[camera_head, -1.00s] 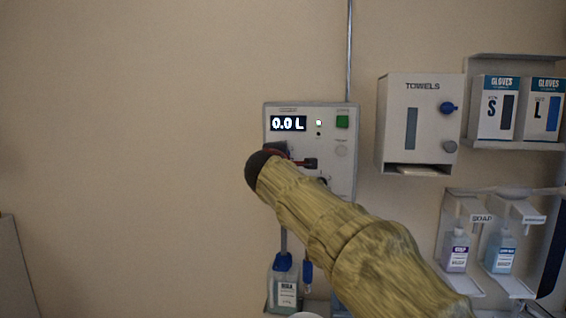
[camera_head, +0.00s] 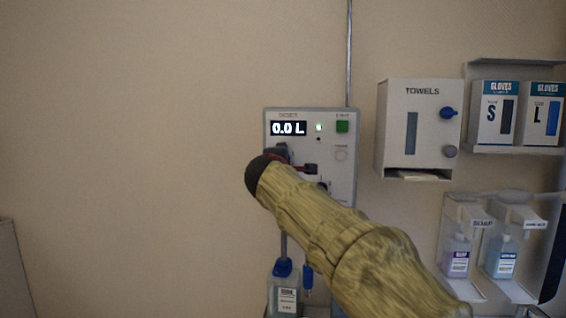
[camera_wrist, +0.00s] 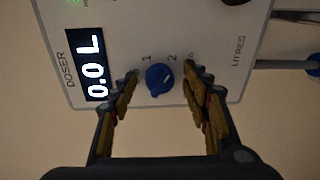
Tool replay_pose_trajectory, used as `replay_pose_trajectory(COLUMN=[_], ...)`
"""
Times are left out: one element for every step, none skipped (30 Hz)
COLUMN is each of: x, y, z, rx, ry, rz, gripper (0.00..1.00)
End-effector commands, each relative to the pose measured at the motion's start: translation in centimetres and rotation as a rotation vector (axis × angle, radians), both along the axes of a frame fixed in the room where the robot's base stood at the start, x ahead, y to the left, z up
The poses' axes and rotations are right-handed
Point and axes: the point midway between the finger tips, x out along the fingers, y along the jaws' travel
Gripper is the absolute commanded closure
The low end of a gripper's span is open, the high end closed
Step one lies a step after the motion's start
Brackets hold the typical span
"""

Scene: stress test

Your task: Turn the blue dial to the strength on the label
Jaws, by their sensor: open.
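The blue dial (camera_wrist: 158,80) is on the face of the doser panel (camera_wrist: 215,25), with the printed numbers 1 and 2 beside it in the wrist view. My gripper (camera_wrist: 160,85) is open, with one finger on each side of the dial; I cannot tell if either finger touches it. In the head view the panel (camera_head: 340,185) is on the wall, and my arm and gripper (camera_head: 295,165) hide its lower left part and the dial. The panel's display (camera_head: 288,129) reads 0.0 L. A bottle with a label (camera_head: 287,297) hangs below the panel; its small print is unreadable.
A green button (camera_head: 342,127) and a pale button (camera_head: 341,154) are on the panel's right side. A towel dispenser (camera_head: 421,125), glove boxes (camera_head: 493,113) and pump bottles (camera_head: 458,256) are to the right. The wall on the left is bare.

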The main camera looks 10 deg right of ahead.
Motion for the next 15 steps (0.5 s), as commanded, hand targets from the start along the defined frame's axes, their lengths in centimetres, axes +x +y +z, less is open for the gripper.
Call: replay_pose_trajectory(x=[0.0, 0.0, -0.1, -0.1, -0.3, -0.5, -0.7, -1.1, -1.6, -2.0, -2.4, -3.1, -3.7, -4.2, -5.0], y=[0.0, 0.0, 0.0, 0.1, 0.1, 0.2, 0.3, 0.4, 0.6, 0.7, 0.9, 1.2, 1.4, 1.6, 1.9], z=[0.0, 0.0, 0.0, 0.1, 0.1, 0.1, 0.2, 0.2, 0.3, 0.3, 0.4, 0.3, 0.4, 0.5, 0.5], rx=[0.000, 0.000, 0.000, 0.000, 0.000, 0.000, 0.000, 0.000, -0.001, 0.000, 0.000, 0.000, 0.001, 0.000, 0.000], ry=[0.000, 0.000, 0.000, -0.001, -0.001, -0.001, -0.001, -0.001, -0.002, -0.002, -0.002, -0.001, -0.001, -0.002, -0.001], rz=[0.000, 0.000, 0.000, 0.000, 0.000, 0.000, 0.001, 0.001, 0.001, 0.002, 0.002, 0.003, 0.003, 0.002, 0.003], gripper=[0.53, 0.53, 0.53, 0.53, 0.53, 0.53, 0.53, 0.53, 0.53, 0.53, 0.53, 0.53, 0.53, 0.53, 0.53])
